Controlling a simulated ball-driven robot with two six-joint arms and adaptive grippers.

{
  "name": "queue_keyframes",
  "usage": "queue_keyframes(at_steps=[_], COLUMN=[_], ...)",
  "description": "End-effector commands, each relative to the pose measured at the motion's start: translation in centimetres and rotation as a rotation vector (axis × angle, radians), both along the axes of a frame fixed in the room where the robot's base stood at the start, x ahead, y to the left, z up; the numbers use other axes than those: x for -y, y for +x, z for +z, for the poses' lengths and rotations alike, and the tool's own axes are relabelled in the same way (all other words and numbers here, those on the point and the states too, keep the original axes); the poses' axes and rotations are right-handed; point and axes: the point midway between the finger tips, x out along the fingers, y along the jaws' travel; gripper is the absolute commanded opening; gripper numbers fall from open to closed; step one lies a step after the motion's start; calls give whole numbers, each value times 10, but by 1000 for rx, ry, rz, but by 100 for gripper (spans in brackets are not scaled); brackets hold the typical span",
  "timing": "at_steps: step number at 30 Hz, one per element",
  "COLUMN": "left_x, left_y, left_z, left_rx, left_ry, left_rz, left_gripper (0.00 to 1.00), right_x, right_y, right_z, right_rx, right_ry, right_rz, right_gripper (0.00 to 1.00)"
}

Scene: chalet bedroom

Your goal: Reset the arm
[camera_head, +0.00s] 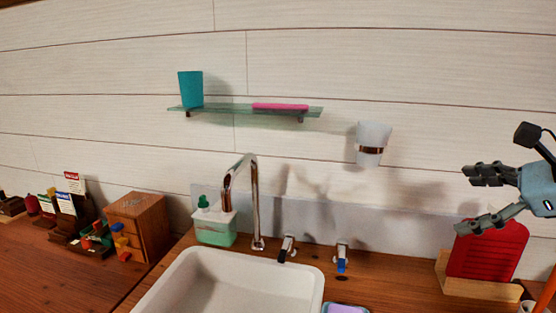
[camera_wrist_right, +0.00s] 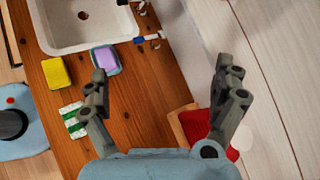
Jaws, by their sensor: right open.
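My right gripper (camera_head: 478,198) is at the right of the head view, open and empty, with its fingers pointing left. It is in the air above and in front of a red ribbed item (camera_head: 487,250) in a wooden holder (camera_head: 462,284). In the right wrist view the open fingers of the same gripper (camera_wrist_right: 163,92) frame bare counter, with nothing between them. My left gripper does not show in the head view.
A white sink (camera_head: 180,290) with a chrome faucet (camera_head: 256,205) stands at the centre. A glass shelf (camera_head: 225,108) and a frosted cup (camera_head: 373,136) are on the wall. A wooden drawer box (camera_head: 140,222) stands left. A yellow sponge (camera_wrist_right: 57,73) and purple soap (camera_wrist_right: 105,58) lie near the sink.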

Motion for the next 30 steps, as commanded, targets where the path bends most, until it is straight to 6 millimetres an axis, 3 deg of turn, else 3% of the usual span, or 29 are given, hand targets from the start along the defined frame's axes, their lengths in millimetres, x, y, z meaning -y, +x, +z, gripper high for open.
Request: queue_keyframes(at_steps=[8,13,21,30], left_x=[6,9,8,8], left_y=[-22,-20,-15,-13], left_z=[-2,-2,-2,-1], left_rx=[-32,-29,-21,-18], left_ry=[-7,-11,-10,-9], left_rz=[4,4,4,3], left_gripper=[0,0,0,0], right_x=[-49,-73,-71,-56], right_y=[-74,-148,-228,-293], right_z=[-81,-125,-143,-138], right_rx=[129,233,263,211], right_ry=[-515,-958,-1352,-1521], right_rz=[408,826,1318,1723], right_gripper=[97,97,97,97])
